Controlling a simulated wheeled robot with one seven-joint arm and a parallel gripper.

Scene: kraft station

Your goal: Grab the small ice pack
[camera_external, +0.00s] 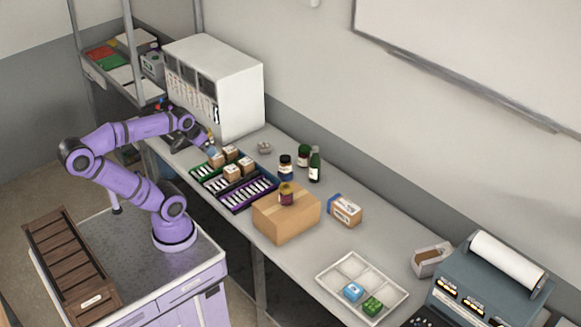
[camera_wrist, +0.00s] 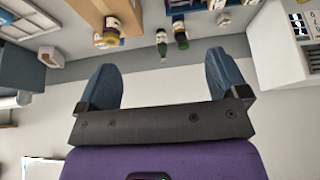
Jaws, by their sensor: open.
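A small blue pack (camera_external: 353,291), which looks like the ice pack, lies in the front part of a white divided tray (camera_external: 333,283) at the right end of the bench. A small green pack (camera_external: 372,306) lies beside it in the tray. My gripper (camera_external: 208,147) is at the far left of the bench, above the dark crates and far from the tray. In the wrist view my gripper (camera_wrist: 160,78) has its two blue fingers spread wide, with nothing between them.
A cardboard box (camera_external: 286,218) with a jar on it stands mid-bench, between my gripper and the tray. A white cabinet (camera_external: 235,90) rises behind my gripper.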

